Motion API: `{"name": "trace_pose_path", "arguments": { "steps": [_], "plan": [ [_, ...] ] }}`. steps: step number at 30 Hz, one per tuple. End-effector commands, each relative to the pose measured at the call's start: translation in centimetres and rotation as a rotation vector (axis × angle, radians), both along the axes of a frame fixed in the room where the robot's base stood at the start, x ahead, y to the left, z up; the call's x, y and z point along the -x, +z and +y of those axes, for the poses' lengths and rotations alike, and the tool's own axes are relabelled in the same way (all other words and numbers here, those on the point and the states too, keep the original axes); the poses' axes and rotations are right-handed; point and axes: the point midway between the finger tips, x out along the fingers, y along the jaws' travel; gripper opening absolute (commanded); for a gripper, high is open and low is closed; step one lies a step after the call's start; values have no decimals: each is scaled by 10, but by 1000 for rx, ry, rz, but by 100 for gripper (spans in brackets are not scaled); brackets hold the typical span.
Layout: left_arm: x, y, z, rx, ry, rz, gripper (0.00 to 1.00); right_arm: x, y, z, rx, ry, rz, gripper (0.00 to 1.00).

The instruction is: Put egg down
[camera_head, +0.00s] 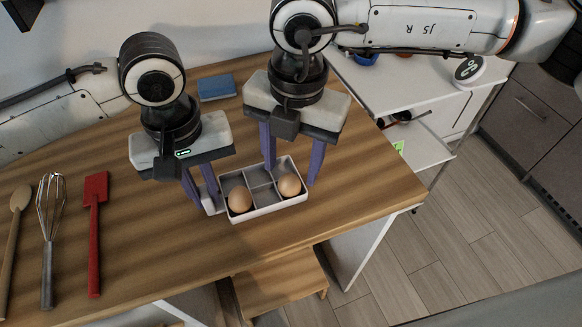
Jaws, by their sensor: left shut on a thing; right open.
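A white tray (270,211) with compartments sits near the table's front edge. One brown egg (240,199) is in its front-left compartment and another brown egg (290,185) is in its right side. My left gripper (203,207) is at the tray's left end, shut on a pale part there that looks like the tray's edge; the fingertips are partly hard to make out. My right gripper (290,178) is open above the tray, pointing down, with one finger on each side of the right egg. I cannot tell whether its fingers touch the egg.
On the wooden table (150,250) a red spatula (95,230), a whisk (49,235) and a wooden spoon (14,240) lie at the left. A blue block (216,87) lies at the back. A white shelf unit (425,90) stands at the right.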

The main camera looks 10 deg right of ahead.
Motion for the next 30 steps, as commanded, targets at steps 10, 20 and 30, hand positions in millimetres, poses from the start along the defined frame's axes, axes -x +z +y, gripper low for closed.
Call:
{"name": "trace_pose_path", "arguments": {
  "steps": [10,20,30],
  "plan": [
    [0,0,0,1,0,0,0,1,74,-3,0,2,-3,49],
    [0,0,0,1,0,-1,0,3,98,-3,0,3,1,49],
    [0,0,0,1,0,0,35,3,97,-3,-1,2,1,49]
  ]
}}
